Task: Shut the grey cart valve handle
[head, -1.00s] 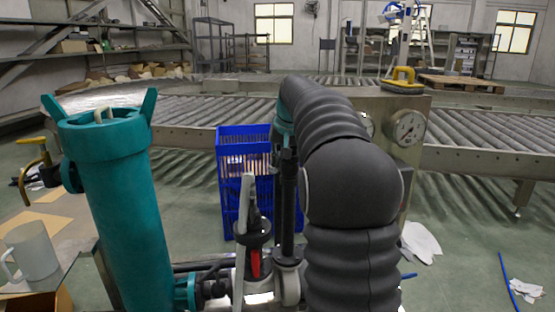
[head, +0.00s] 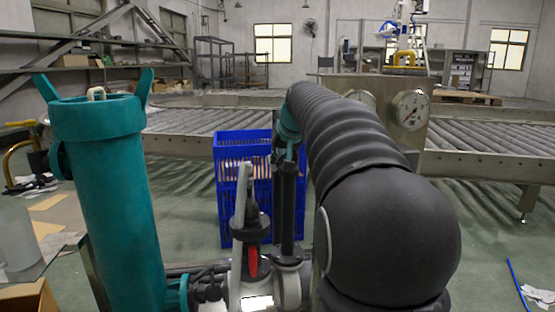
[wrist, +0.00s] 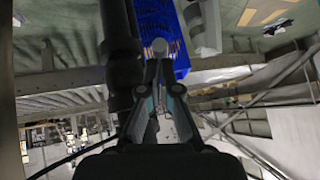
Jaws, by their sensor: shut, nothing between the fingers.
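The grey valve handle (head: 240,205) is a pale, nearly upright lever on the pipework of the cart in the head view. A red lever (head: 252,262) sits low beside it. My gripper (wrist: 158,66) shows in the wrist view with its fingers together and nothing between them. A round grey tip (wrist: 159,45) shows just beyond the fingertips; I cannot tell whether they touch it, or whether it is part of the handle. In the head view my fingers are small and dark near the handle's upper right, hard to separate from the black post (head: 288,205).
A tall teal cylinder (head: 110,190) stands left of the handle. A metal panel with gauges (head: 411,109) is at right, partly behind my arm. Blue crates (head: 229,180) stand behind, with a roller conveyor (head: 480,135) beyond.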

